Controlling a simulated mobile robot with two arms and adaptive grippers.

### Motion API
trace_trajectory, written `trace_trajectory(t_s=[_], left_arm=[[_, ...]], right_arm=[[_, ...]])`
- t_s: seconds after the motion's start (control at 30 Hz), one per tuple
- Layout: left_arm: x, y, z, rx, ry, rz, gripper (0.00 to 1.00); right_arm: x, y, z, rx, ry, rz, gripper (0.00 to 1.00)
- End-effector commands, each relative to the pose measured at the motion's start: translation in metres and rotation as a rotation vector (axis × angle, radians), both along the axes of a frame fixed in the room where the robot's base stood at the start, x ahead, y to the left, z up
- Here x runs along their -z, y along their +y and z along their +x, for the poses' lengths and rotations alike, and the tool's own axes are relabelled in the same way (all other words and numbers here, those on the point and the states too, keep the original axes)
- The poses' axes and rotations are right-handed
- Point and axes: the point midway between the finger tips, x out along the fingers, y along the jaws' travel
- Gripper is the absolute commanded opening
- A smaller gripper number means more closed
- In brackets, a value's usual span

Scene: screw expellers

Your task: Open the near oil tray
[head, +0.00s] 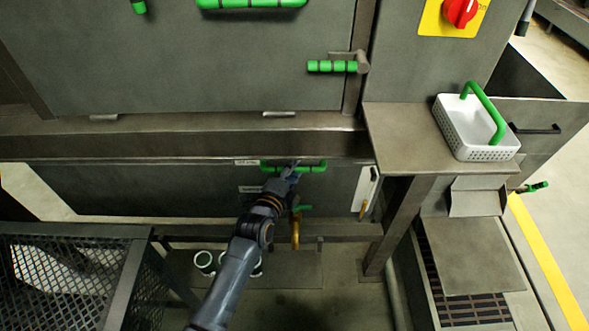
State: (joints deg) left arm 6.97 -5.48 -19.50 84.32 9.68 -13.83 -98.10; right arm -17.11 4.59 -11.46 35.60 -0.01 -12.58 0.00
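The oil tray (130,188) is a wide dark grey metal front low under the machine's beam, and it looks shut. Its green bar handle (314,168) runs along the top edge, beside small white labels. The gripper and wrist hide part of the bar. The fingers are too small and dark to tell whether they are closed around it or only touching it. My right gripper is not in view.
A brass tap (296,232) with a green lever hangs below the tray front. White cups (204,262) stand on a low shelf. A mesh crate (70,285) is at lower left. A white basket (468,133) with a green handle sits on the right ledge.

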Motion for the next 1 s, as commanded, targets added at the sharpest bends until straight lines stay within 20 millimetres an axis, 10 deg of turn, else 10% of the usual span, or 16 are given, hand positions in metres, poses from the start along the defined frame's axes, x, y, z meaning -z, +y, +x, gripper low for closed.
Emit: trace_trajectory(t_s=[0.3,0.5,1.0], left_arm=[[0.000,-0.001,0.002,0.000,0.000,-0.001,0.35],[0.000,-0.001,0.002,0.000,0.000,0.000,0.00],[-0.001,-0.001,-0.014,0.001,0.005,0.002,0.00]], right_arm=[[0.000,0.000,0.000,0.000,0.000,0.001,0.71],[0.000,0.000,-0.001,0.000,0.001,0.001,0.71],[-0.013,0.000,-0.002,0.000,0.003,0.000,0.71]])
